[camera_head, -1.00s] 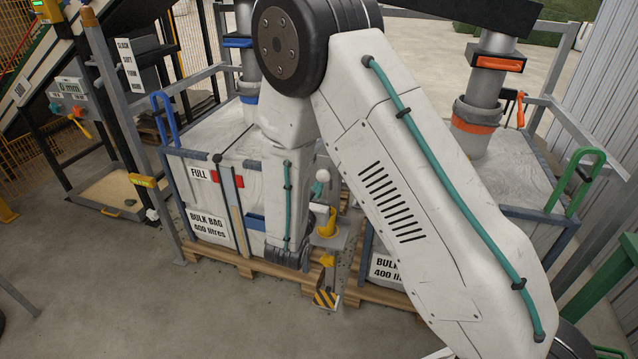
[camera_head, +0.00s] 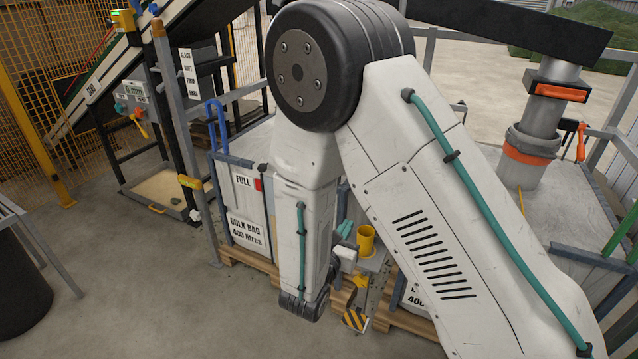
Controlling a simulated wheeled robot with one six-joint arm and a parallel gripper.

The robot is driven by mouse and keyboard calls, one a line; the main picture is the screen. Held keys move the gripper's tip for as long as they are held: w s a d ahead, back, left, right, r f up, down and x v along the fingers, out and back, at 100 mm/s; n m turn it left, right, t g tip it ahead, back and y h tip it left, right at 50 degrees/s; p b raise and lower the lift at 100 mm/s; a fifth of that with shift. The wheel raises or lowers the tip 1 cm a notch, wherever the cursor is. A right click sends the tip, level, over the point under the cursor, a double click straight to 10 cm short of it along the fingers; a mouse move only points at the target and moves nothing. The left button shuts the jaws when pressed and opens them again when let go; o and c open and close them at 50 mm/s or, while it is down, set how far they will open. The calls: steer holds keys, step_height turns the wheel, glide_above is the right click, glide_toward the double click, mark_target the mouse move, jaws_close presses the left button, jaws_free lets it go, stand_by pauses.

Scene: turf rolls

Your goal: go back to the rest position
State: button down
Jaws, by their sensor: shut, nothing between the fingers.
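My white arm fills the middle and right of the view, with a large black joint at the top centre. Its forearm hangs down from that joint and ends in a dark wrist joint low in the middle. My gripper's fingers cannot be made out; the forearm and wrist seem to hide them. A small white and teal part beside the forearm is too unclear to name. A yellow cup (camera_head: 366,240) stands on a small grey stand just right of the forearm.
A bulk bag crate marked FULL (camera_head: 246,232) stands on a pallet behind the forearm. A second crate (camera_head: 575,252) is partly hidden by my arm. A conveyor and yellow mesh fence (camera_head: 25,110) stand left. A dark bin (camera_head: 20,285) is at the left edge. Concrete floor (camera_head: 150,300) is clear.

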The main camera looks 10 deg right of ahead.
steer(key=s+d+r+m+g+h, duration=0.1)
steer(key=s+d+r+m+g, duration=0.3)
steer(key=s+d+m+g, duration=0.35)
steer(key=s+d+r+m+g+h, duration=0.1)
steer(key=s+d+r+m+g, duration=0.3)
steer(key=s+m+g, duration=0.5)
steer(key=s+a+r+m+t+y, duration=0.2)
steer(key=s+r+m+t+y, duration=0.1)
steer(key=s+r+m+y, duration=0.9)
steer(key=shift+s+r+y, duration=0.3)
steer(key=shift+s+r, duration=0.3)
steer(key=shift+r, duration=0.05)
stand_by(1.6)
